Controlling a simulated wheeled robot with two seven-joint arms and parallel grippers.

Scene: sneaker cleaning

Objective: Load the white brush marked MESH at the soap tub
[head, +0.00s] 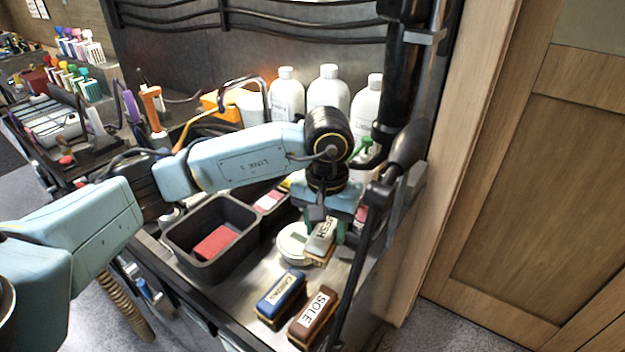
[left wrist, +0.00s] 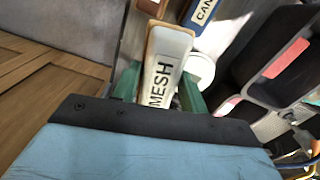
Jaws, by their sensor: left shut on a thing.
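The white brush marked MESH (head: 321,240) is held in my left gripper (head: 325,225) over the metal counter. In the left wrist view the MESH brush (left wrist: 165,68) sits between the green fingers of my left gripper (left wrist: 158,85), its label facing the camera. A round pale tub (head: 293,245), likely the soap tub, stands on the counter just left of the brush, partly hidden behind it. It also shows in the left wrist view (left wrist: 201,68). I cannot tell whether brush and tub touch. My right gripper is not in view.
A blue brush marked CANVAS (head: 281,294) and a brown brush marked SOLE (head: 314,315) lie near the counter's front. A black bin (head: 180,250) with a red block (head: 214,243) stands left. White bottles (head: 328,88) line the back. A black post (head: 352,270) rises at the right.

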